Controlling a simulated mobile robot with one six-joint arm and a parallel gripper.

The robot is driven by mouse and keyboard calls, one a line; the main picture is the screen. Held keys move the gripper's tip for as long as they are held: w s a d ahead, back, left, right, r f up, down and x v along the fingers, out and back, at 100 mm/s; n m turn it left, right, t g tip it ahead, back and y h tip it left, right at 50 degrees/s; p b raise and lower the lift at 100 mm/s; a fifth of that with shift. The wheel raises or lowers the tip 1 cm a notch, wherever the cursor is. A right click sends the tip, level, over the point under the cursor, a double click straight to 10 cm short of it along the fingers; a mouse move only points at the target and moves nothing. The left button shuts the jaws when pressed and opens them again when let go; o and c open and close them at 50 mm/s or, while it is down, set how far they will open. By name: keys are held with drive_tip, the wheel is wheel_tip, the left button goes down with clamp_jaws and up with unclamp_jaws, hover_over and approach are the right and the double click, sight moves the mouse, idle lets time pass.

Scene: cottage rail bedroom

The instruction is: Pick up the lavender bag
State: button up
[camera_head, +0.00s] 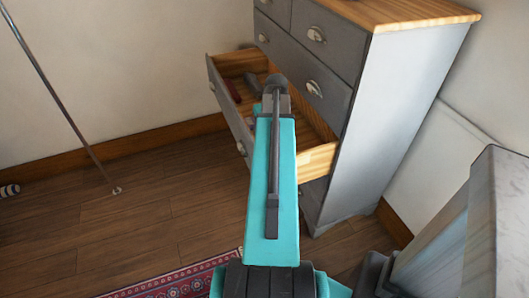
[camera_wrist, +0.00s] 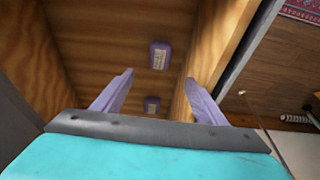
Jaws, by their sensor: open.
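A small purple bag with a pale label (camera_wrist: 160,55) lies on the wooden floor of the open drawer (camera_head: 317,160). A second, similar purple item with a label (camera_wrist: 152,105) lies nearer my wrist; I cannot tell which is the lavender bag. My gripper (camera_wrist: 159,77) is open and empty, its fingers pointing into the drawer. In the wrist view the second item shows between the fingers and the first just beyond the tips. Neither is visibly touched.
The drawer belongs to a grey dresser (camera_head: 405,110) with a wooden top. Dark red (camera_head: 233,91) and grey (camera_head: 254,84) things lie at the drawer's far left end. The drawer's side wall (camera_wrist: 222,50) stands close to the right finger. A red rug (camera_head: 180,284) lies on the floor.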

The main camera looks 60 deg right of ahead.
drive_tip(key=shift+p+x, duration=0.3)
drive_tip(key=shift+x, duration=3.95)
drive_tip(key=shift+f, duration=0.1)
drive_tip(key=shift+f, duration=0.1)
drive_tip(key=shift+p+x, duration=0.5)
drive_tip(key=shift+x, duration=2)
drive_tip(key=shift+s, duration=0.15)
drive_tip(key=c, duration=1.1)
drive_tip(key=shift+r+b, duration=0.55)
drive_tip(key=shift+r, duration=4.45)
